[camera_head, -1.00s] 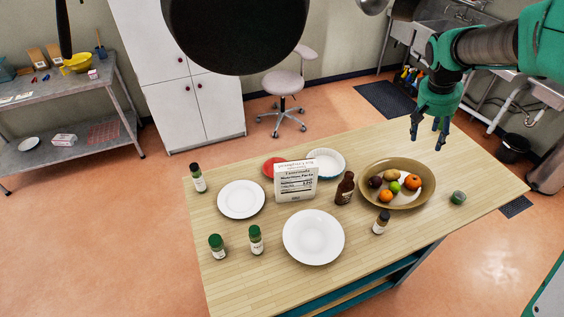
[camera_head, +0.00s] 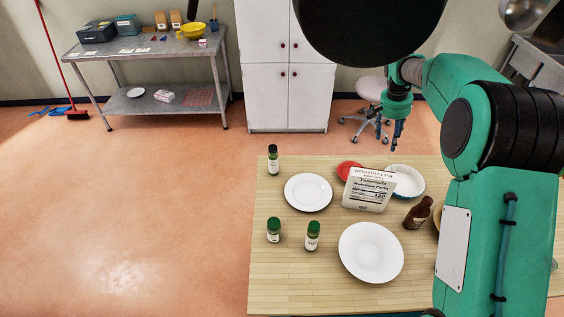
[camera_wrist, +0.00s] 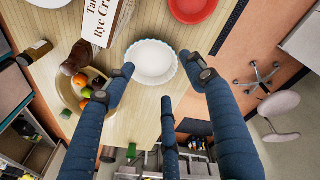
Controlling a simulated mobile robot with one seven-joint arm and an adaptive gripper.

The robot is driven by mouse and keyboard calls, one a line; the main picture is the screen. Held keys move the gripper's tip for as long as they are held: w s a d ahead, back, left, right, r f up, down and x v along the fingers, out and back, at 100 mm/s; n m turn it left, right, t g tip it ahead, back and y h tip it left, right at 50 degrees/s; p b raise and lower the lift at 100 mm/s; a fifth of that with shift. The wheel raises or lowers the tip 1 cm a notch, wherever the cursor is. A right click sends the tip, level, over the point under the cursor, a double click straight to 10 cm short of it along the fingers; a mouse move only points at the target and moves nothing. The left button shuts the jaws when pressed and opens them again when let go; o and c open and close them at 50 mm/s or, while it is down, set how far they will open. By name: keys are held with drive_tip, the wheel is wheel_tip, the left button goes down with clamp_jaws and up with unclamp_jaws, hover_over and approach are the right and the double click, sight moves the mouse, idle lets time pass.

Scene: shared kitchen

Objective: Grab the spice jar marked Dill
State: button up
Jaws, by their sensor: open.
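Three spice jars stand upright on the wooden table in the head view: a dark-capped jar (camera_head: 273,160) at the far left edge, a green-capped jar (camera_head: 273,230) at the near left, and another green-capped jar (camera_head: 312,236) beside it. Their labels are too small to read, so I cannot tell which is Dill. My gripper (camera_head: 397,131) is at the far side of the table, away from these jars. In the wrist view my gripper (camera_wrist: 165,95) is open and empty, its fingers spread above the table. A jar with a brownish body (camera_wrist: 35,53) lies at upper left there, its label unreadable.
On the table (camera_head: 262,285) are a white plate (camera_head: 308,192), a larger white plate (camera_head: 371,252), a cracker box (camera_head: 370,189), a brown bottle (camera_head: 418,213), a red dish (camera_head: 349,170) and a pie dish (camera_head: 405,180). A fruit bowl (camera_wrist: 66,92) shows in the wrist view.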

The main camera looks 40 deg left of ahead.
drive_tip(key=s+a+f, duration=0.3)
drive_tip(key=a+f, duration=0.1)
drive_tip(key=a, duration=0.6)
drive_tip(key=g+y, duration=0.1)
drive_tip(key=g, duration=0.1)
hover_over(272, 155)
drive_tip(key=w+a, duration=0.1)
drive_tip(key=a, duration=0.1)
drive_tip(key=f, duration=0.5)
drive_tip(key=shift+w+d+b, duration=0.2)
drive_tip(key=shift+b, duration=0.15)
drive_tip(key=shift+f, duration=0.15)
drive_tip(key=shift+d+f, duration=0.1)
drive_tip(key=shift+f, duration=4.1)
drive_tip(key=shift+d+f, duration=0.15)
drive_tip(key=shift+f, duration=2.4)
